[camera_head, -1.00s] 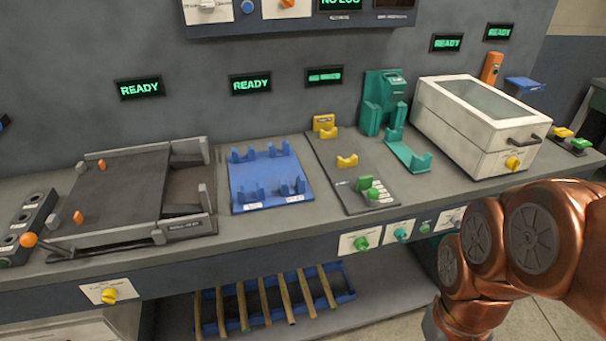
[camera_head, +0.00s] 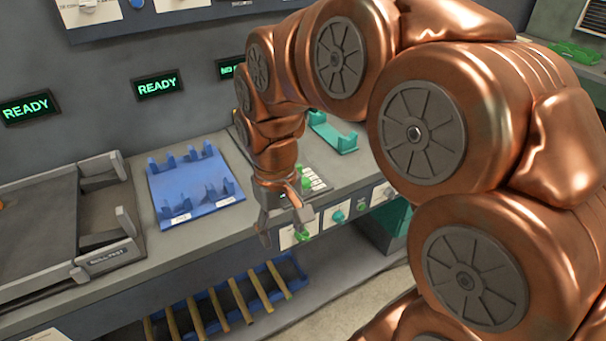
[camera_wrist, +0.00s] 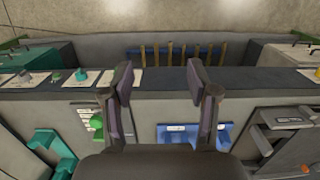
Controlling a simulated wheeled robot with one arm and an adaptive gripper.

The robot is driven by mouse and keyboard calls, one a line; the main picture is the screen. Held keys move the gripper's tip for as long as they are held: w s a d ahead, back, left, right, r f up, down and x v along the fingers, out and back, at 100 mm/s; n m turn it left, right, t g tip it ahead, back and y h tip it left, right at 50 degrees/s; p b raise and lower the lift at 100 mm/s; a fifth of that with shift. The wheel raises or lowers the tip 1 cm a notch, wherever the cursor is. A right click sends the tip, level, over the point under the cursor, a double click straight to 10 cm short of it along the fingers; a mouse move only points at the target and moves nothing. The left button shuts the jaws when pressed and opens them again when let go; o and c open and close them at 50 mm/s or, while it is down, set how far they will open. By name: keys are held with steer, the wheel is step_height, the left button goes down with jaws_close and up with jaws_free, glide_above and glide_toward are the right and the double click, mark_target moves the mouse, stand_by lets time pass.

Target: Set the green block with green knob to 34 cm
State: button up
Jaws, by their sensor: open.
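The green block with its green knob (camera_head: 306,182) sits on the grey scale plate, close behind my gripper (camera_head: 284,226), beside a column of white labels (camera_head: 314,176). The scale numbers are too small to read. My arm hides most of the plate and its yellow rests in the head view.
A blue cradle fixture (camera_head: 192,186) stands left of my gripper, with a grey tray station (camera_head: 60,215) further left. Front-panel knobs, one green (camera_head: 301,236) and one teal (camera_head: 338,216), lie near the gripper. A blue bin of wooden rods (camera_head: 240,298) is below.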

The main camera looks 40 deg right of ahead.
steer(key=w+d+m, duration=0.2)
steer(key=w+d, duration=0.6)
steer(key=w, duration=0.3)
steer(key=m+t, duration=0.1)
glide_above(305, 180)
steer(key=shift+s+a+f+p, duration=0.15)
steer(key=shift+a+p, duration=0.15)
steer(key=shift+p, duration=0.15)
steer(key=shift+w+d+f, duration=0.2)
steer(key=shift+d+f, duration=0.1)
steer(key=shift+d, duration=0.05)
steer(key=shift+f+p, duration=1.1)
steer(key=shift+f, duration=2.6)
steer(key=shift+c, duration=0.2)
jaws_close()
